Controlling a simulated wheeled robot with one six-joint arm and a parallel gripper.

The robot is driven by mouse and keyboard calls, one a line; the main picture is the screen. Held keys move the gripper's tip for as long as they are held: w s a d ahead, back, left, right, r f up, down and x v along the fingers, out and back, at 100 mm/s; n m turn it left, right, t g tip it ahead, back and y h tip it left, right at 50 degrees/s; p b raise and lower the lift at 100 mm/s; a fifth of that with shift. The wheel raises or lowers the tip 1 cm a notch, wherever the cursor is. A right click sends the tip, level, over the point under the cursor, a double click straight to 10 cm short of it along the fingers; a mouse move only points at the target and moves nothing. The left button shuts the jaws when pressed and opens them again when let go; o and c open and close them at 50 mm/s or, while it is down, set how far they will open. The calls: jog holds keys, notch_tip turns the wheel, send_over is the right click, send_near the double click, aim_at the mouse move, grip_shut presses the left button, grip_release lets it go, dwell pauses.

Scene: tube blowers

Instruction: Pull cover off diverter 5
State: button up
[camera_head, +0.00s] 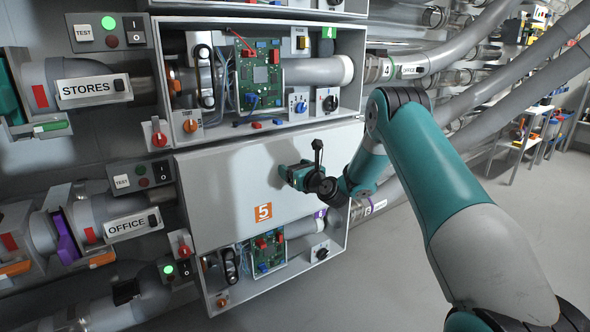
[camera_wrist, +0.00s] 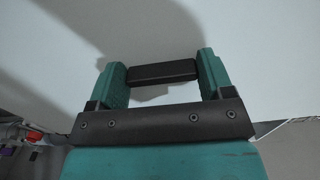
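The cover (camera_head: 225,200) is a flat pale panel with an orange 5 label (camera_head: 263,212) near its lower edge. It stands in front of the upper part of an open box with a purple 6 tag (camera_head: 320,214). In the wrist view the cover (camera_wrist: 230,30) fills most of the picture. My gripper (camera_head: 290,174) is at the cover's face, right of its middle. In the wrist view my gripper (camera_wrist: 162,75) has its teal fingers at both ends of the cover's black handle (camera_wrist: 162,72), apparently touching it. Diverter 5 itself cannot be made out.
An open box with a green 4 tag (camera_head: 328,33) is above the cover, with a circuit board (camera_head: 260,72) and wiring bare. Another board (camera_head: 268,252) shows below the cover. Pipes (camera_head: 450,55) run along the right. STORES (camera_head: 93,89) and OFFICE (camera_head: 131,226) signs are at left.

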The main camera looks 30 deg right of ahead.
jog(key=c, duration=0.5)
jog(key=shift+s, duration=0.2)
jog(key=shift+s+d+b, duration=0.1)
jog(key=shift+s+b, duration=0.5)
jog(key=shift+s, duration=0.8)
jog(key=shift+r, duration=0.15)
jog(key=shift+s+d+b, duration=0.15)
jog(key=shift+s+b, duration=3.75)
jog(key=shift+s, duration=1.6)
